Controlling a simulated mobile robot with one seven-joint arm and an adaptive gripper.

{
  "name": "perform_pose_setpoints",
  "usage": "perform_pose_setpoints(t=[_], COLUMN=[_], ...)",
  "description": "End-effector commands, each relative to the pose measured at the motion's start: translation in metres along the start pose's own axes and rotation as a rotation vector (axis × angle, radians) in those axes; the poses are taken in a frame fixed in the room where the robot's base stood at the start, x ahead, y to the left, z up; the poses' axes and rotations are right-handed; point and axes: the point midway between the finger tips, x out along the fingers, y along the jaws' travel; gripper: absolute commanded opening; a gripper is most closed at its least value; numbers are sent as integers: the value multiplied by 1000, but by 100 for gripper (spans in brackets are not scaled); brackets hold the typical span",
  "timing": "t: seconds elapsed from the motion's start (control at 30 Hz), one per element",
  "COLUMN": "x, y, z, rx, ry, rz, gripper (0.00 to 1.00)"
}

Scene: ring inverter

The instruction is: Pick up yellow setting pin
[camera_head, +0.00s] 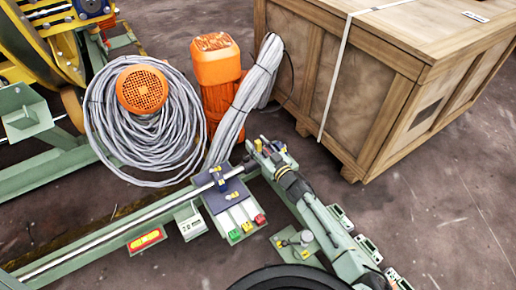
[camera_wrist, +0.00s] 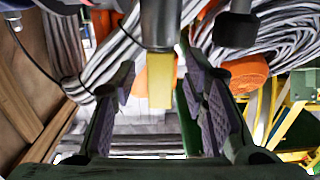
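My gripper (camera_head: 270,152) reaches up and left from the lower right in the head view, near the end of the green frame. In the wrist view its two dark finger pads (camera_wrist: 162,100) stand apart. A yellow pin-like block (camera_wrist: 161,91) hangs from the end of a grey cylinder between them, with a visible gap on each side. I cannot tell how deep it lies between the fingers. In the head view a small yellow piece (camera_head: 258,145) shows at the gripper's tip.
Behind are a grey cable coil (camera_head: 105,135) and an orange motor (camera_head: 218,75). A wooden crate (camera_head: 385,85) stands at right. Bare floor (camera_head: 440,215) lies right of my arm.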

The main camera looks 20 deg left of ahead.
Motion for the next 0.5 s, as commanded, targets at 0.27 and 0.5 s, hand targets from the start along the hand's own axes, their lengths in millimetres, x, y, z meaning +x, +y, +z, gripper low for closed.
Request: perform_pose_setpoints(t=[0.27, 0.5], x=[0, 0], y=[0, 0], z=[0, 0], rx=[0, 0], ry=[0, 1], rz=[0, 0], gripper=[25, 9])
